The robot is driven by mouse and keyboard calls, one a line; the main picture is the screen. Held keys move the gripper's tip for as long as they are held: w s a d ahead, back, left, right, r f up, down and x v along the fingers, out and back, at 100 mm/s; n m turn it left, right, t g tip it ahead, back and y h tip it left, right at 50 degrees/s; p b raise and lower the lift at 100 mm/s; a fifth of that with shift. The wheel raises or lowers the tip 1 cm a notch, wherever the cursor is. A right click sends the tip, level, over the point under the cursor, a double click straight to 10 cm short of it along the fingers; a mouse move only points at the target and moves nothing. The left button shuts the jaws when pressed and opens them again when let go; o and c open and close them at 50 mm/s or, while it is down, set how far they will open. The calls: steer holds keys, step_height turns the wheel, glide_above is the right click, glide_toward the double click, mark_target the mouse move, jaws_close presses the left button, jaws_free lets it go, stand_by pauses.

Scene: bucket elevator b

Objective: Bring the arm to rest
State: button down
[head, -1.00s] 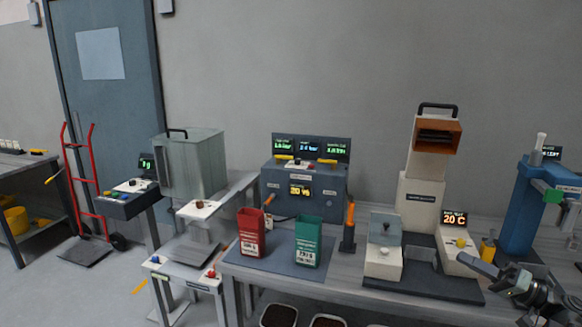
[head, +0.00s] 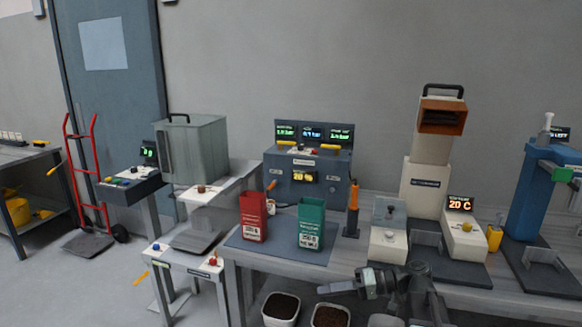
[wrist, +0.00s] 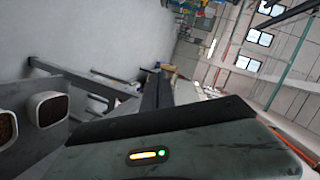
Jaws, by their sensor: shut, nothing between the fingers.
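My gripper (head: 326,290) is at the lower middle of the head view, in front of the bench's front edge and above the bins. It points left, its fingers are together, and nothing shows between them. My dark arm (head: 412,285) is folded behind it to the right. In the wrist view, a worn grey-green housing (wrist: 190,145) with an orange and green light fills the lower part, and the fingertips are hard to make out.
The bench (head: 345,256) carries a red bag (head: 253,218), a green bag (head: 311,225), a cream machine (head: 425,187) and a blue press (head: 533,203). Two white bins (head: 281,308) (head: 331,318) sit below. Floor is clear at lower left.

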steer(key=s+a+f+g+h+b, duration=0.1)
steer(key=s+a+f+h, duration=0.15)
steer(key=f, duration=0.35)
steer(key=s+a+f+g+h+b, duration=0.1)
steer(key=s+a+f+h, duration=0.2)
steer(key=f, duration=0.4)
steer(key=s+d+f+m+h, duration=0.2)
steer(key=d+f+h, duration=0.3)
steer(key=f+h, duration=0.15)
steer(key=d+f+m+h, duration=0.1)
steer(key=d+f+h, duration=0.15)
steer(key=d, duration=0.45)
step_height(320, 180, up, 18)
steer(key=w+m+p, duration=0.1)
steer(key=p, duration=1.5)
steer(key=shift+d+t+h+p, duration=0.15)
steer(key=shift+t+h+p, duration=0.15)
steer(key=shift+h+p, duration=0.05)
